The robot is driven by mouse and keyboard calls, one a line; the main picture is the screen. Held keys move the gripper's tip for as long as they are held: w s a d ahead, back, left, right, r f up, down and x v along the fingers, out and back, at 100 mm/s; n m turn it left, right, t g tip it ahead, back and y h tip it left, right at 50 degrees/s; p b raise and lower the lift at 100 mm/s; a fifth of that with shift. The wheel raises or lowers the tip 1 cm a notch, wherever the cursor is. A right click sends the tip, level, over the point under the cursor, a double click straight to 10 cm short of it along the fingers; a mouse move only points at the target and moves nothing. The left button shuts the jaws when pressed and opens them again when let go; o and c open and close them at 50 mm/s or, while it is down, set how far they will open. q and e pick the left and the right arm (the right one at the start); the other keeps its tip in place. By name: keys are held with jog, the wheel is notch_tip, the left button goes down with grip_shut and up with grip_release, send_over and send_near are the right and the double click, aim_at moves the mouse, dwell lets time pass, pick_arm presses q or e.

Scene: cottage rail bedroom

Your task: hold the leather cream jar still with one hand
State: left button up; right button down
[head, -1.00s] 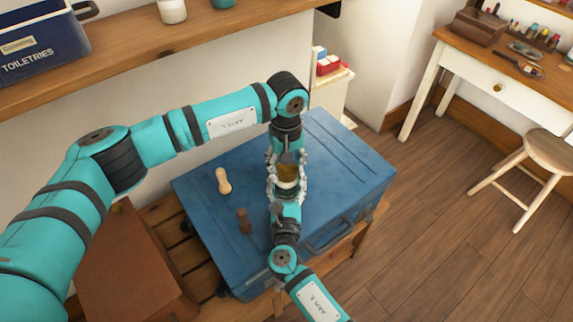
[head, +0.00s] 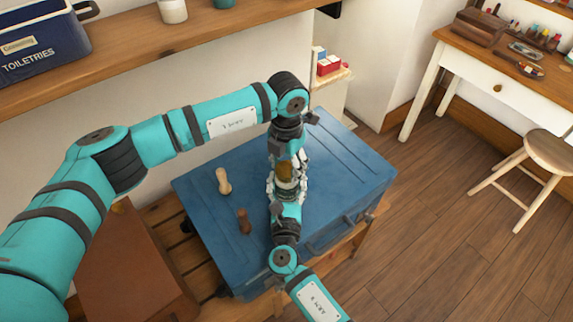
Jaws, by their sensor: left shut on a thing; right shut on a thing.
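The leather cream jar (head: 285,172) shows as a small amber and pale piece between my two grippers, above the blue trunk (head: 345,178). My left gripper (head: 287,160) comes down from above and is shut on the jar's upper part. I cannot tell whether that part is a separate lid. My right gripper (head: 286,188) comes up from the front and is shut around the jar's lower part. The fingers hide much of the jar, and its base is not visible.
On the trunk lie a pale wooden piece (head: 223,181) and a dark brown piece (head: 244,221), left of the grippers. The trunk's right part is clear. A shelf (head: 150,58) runs behind, and a stool (head: 548,152) stands at the right.

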pick_arm(q)
jog(key=n, duration=0.8)
jog(key=shift+n, duration=0.4)
jog(key=n, duration=0.4)
jog(key=shift+n, duration=0.3)
jog(key=n, duration=0.5)
jog(key=shift+r, duration=0.1)
jog(key=shift+r, duration=0.15)
jog(key=shift+r, duration=0.95)
jog(key=shift+r, duration=0.1)
